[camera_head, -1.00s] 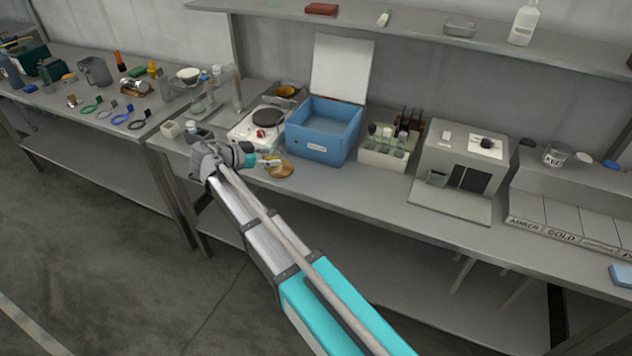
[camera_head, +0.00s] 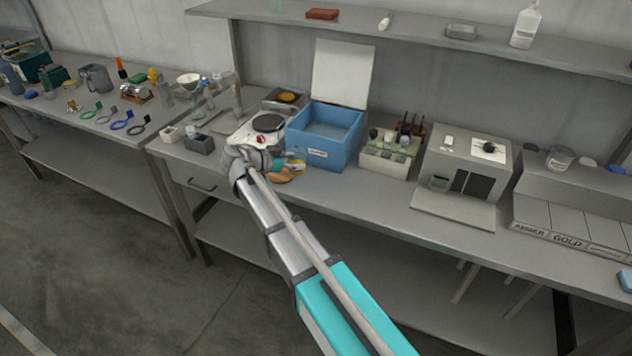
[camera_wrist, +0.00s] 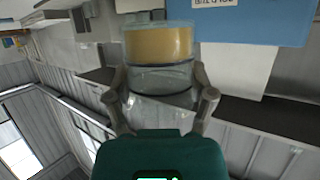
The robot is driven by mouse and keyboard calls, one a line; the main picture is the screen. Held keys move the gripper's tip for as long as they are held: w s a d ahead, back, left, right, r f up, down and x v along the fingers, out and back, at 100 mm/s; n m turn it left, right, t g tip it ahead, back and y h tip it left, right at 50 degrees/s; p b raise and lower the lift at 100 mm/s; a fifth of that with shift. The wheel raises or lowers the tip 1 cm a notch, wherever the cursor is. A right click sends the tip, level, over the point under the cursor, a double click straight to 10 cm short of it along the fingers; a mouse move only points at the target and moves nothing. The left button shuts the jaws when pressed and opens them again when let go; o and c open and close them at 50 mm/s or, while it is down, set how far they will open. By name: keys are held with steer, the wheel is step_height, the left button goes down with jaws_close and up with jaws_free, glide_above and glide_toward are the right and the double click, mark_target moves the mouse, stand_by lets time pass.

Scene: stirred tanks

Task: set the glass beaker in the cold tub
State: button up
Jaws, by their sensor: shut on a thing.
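The glass beaker (camera_wrist: 159,76) has amber contents and stands out in the wrist view between the two fingers of my gripper (camera_wrist: 161,92), which is shut on it. In the head view the beaker (camera_head: 298,160) is small and partly hidden by my gripper (camera_head: 288,163). It is held in front of the blue cold tub (camera_head: 326,155), near its lower left corner. The tub has a labelled front, a raised white lid and a pale blue inside. Part of its blue front (camera_wrist: 255,18) shows at the top of the wrist view.
A shelf (camera_head: 420,30) runs above.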

steer(key=w+d+f+b, duration=0.1)
steer(key=f+b, duration=0.1)
steer(key=w+d+f+b, duration=0.1)
steer(key=w+d+f, duration=0.1)
steer(key=w+d+f+b, duration=0.1)
steer(key=d+f+b, duration=0.1)
steer(key=shift+w+d+f+b, duration=0.15)
steer(key=shift+w+d+b, duration=0.05)
steer(key=shift+w+b, duration=0.1)
steer(key=shift+w+d+f+b, duration=0.25)
steer(key=shift+d+f+b, duration=0.15)
steer(key=shift+f+b, duration=0.35)
steer(key=shift+a+f+b, duration=0.1)
steer(key=shift+f+b, duration=0.95)
steer(key=shift+b, duration=0.05)
steer(key=shift+f, duration=0.25)
steer(key=o, duration=1.1)
steer(key=shift+r, duration=0.1)
